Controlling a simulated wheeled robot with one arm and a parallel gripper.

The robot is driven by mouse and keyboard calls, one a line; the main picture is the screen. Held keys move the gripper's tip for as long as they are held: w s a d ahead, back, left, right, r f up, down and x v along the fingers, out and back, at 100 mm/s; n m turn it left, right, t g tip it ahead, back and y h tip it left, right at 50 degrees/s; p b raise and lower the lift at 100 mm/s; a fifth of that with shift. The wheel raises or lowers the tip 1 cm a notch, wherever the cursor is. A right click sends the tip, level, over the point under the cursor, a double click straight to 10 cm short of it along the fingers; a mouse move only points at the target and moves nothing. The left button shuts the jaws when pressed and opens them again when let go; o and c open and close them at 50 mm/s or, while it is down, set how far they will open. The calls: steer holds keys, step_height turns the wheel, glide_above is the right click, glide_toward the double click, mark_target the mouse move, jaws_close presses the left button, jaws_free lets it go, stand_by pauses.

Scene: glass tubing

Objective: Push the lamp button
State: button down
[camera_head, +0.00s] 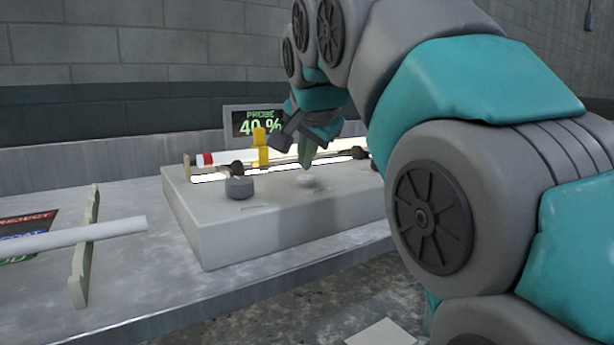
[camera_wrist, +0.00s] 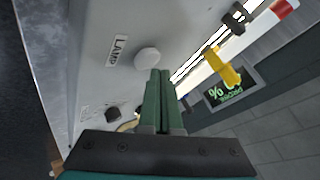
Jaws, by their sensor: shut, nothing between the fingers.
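The lamp button is a round, pale knob (camera_wrist: 147,58) beside a LAMP label (camera_wrist: 117,50) in the wrist view. In the head view the button (camera_head: 308,181) shows on top of the grey box (camera_head: 290,225). My gripper (camera_wrist: 160,72) is shut and empty, its green fingers side by side. The fingertips are close to the button's edge in the wrist view. In the head view my gripper (camera_head: 306,166) points down just above the button. I cannot tell whether they touch.
A white tube with a red band (camera_head: 205,159) lies along the bright slot behind the button, with a yellow clip (camera_head: 260,147) on it. A dark knob (camera_head: 239,188) stands to the left. A display (camera_head: 256,122) reads "PROBE 40 %". Another white tube (camera_head: 75,236) rests on a stand at left.

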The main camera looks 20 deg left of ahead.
mark_target(306, 179)
steer(key=shift+f, duration=0.15)
steer(key=shift+f, duration=0.25)
steer(key=shift+f+b, duration=0.3)
steer(key=shift+b, duration=0.15)
stand_by(0.3)
steer(key=shift+r, duration=0.2)
steer(key=shift+r+p, duration=0.5)
steer(key=shift+p, duration=0.05)
step_height(306, 179, up, 6)
steer(key=p, duration=0.4)
stand_by(0.3)
